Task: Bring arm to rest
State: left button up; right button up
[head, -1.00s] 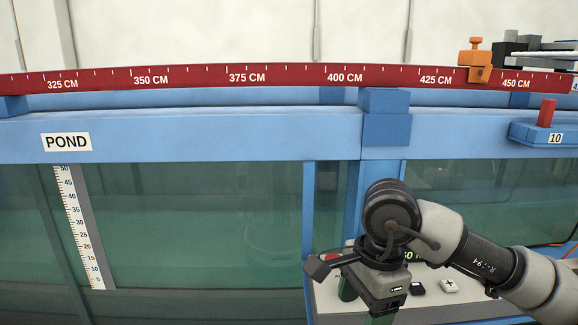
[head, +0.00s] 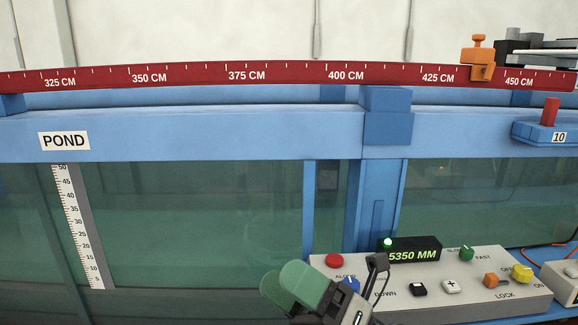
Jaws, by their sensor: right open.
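My right gripper (head: 292,286) shows at the bottom centre, with its two green finger pads pointing up and to the left. It is open with nothing between the fingers. It is in front of the left end of the control panel (head: 465,300) and overlaps its edge in the picture; I cannot tell how far apart they are. The rest of the right arm is below the picture. My left gripper is not in view.
The panel carries a red button (head: 334,260), a display (head: 412,250) reading 5350 MM and several knobs. The glass flume (head: 200,230) with blue rails stands behind. A red ruler (head: 290,74) with an orange slider (head: 478,60) runs along the top.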

jog(key=w+d+f+m+t+h, duration=0.3)
jog(key=d+f+m+t+h, duration=0.35)
jog(key=m, duration=0.55)
jog(key=w+d+f+m+t+h, duration=0.35)
jog(key=m+t+h, duration=0.45)
jog(key=m+h, duration=0.3)
jog(key=s+d+f+m+g+h, duration=0.3)
jog(key=d+f+m+g+h, duration=0.3)
jog(key=f, duration=0.4)
jog(key=s+d+f+m+g, duration=0.2)
jog(key=s+f+m+g, duration=0.3)
jog(key=s+f, duration=0.4)
jog(key=s+d+f+m+g, duration=0.3)
jog(key=s+f+g, duration=0.4)
jog(key=s, duration=0.4)
notch_tip(320, 180, down, 25)
jog(key=s+d+f+g+p, duration=0.1)
jog(key=s+d+f+g, duration=0.1)
jog(key=s+f, duration=1.3)
jog(key=shift+s+d+f+n+h, duration=0.35)
jog(key=shift+s+f+n+h, duration=0.1)
jog(key=shift+s, duration=0.25)
